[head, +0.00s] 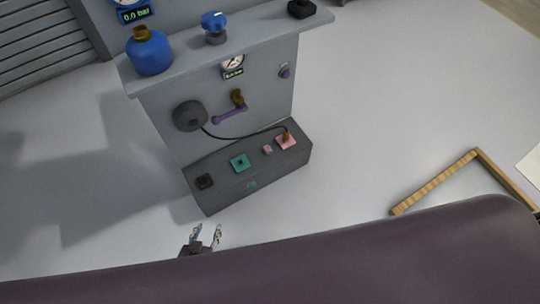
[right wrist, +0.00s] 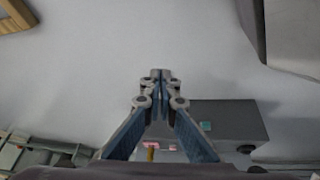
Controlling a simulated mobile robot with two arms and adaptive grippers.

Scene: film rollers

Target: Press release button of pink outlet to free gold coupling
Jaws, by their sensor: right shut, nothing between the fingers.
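The pink outlet (head: 281,145) is a square plate on top of the dark grey box, toward its right end. The gold coupling (head: 287,136) stands in it with a black hose attached. A small pink button (head: 267,149) sits just left of the outlet. My right gripper (right wrist: 160,76) is shut and empty in the right wrist view. There the gold coupling (right wrist: 150,154) and pink outlet (right wrist: 154,146) show low, partly hidden behind its fingers.
The box also bears a teal plate (head: 240,162) and a black fitting (head: 204,181). A grey panel behind carries a hose reel (head: 190,116), a purple lever (head: 230,115) and a gauge (head: 232,63). A blue bottle (head: 149,53) stands on its shelf. A wooden frame (head: 435,181) lies right.

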